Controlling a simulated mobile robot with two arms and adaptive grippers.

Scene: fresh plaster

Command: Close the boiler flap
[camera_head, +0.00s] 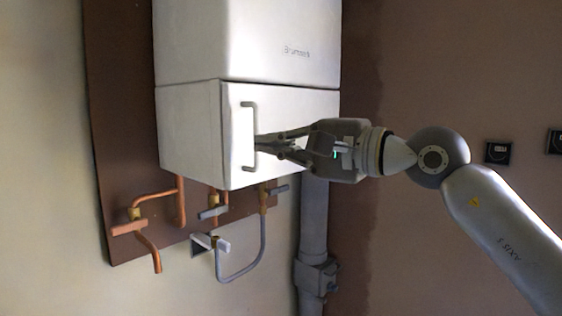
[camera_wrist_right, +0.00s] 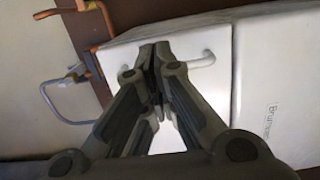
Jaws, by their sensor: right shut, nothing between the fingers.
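The white boiler (camera_head: 250,45) hangs on a brown board, and its flap (camera_head: 236,170) is the lower front panel with a grey bar handle (camera_head: 249,106). The flap looks flush, or almost flush, with the boiler front; a thin seam shows along its left and top edges. My right gripper (camera_head: 260,143) points left at the flap, its shut, empty fingertips beside the handle. In the right wrist view the shut fingertips (camera_wrist_right: 155,52) are in front of the flap, and the handle (camera_wrist_right: 203,62) shows beside them. I cannot tell whether they touch the flap. My left gripper is out of view.
Copper pipes (camera_head: 180,202) and a bent grey pipe (camera_head: 262,240) with valves hang below the boiler. A thick grey vertical pipe (camera_head: 313,225) stands behind, below my right gripper. Dark wall sockets (camera_head: 497,152) are at the right.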

